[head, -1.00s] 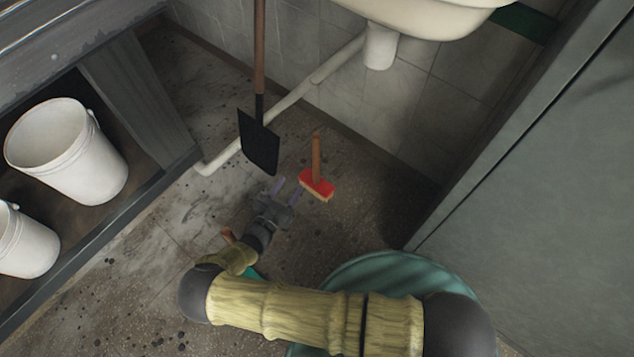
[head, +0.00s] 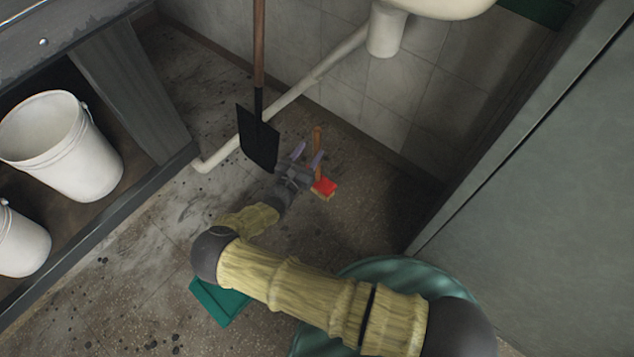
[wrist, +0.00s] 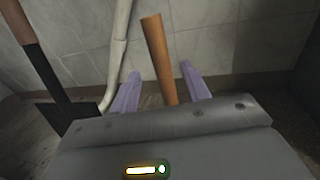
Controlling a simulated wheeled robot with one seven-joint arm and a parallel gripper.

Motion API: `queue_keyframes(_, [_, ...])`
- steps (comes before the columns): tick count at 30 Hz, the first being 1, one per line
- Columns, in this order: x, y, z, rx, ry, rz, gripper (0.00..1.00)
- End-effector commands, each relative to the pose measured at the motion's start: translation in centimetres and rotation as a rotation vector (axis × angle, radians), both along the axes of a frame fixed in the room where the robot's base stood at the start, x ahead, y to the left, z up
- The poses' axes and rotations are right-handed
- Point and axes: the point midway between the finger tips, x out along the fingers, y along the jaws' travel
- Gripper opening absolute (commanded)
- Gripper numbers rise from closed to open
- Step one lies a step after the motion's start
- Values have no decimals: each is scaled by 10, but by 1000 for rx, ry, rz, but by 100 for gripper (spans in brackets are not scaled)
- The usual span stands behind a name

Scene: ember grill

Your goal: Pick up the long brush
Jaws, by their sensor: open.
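The long brush stands upright on the floor by the tiled wall, with a red head (head: 324,186) and a wooden handle (head: 318,139). My gripper (head: 308,157) is open beside the handle, and part of the head is hidden behind it. In the wrist view the handle (wrist: 158,58) rises between the two purple fingers of my gripper (wrist: 160,90), with a gap on each side. The brush head is hidden there by the gripper body. I cannot tell whether a finger touches the handle.
A black shovel (head: 258,138) with a wooden shaft stands just left of my gripper. A white pipe (head: 225,150) runs along the wall behind it. A white basin (head: 440,8) hangs above. A green dustpan-like object (head: 219,300) lies on the floor, and a teal round container (head: 400,270) is below my arm.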

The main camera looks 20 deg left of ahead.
Motion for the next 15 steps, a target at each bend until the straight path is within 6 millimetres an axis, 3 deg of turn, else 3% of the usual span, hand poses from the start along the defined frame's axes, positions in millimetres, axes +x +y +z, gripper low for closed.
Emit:
queue_keyframes(8, [1,0,0,1,-1,1,46])
queue_keyframes(15, [26,-7,-1,2,-2,-1,46])
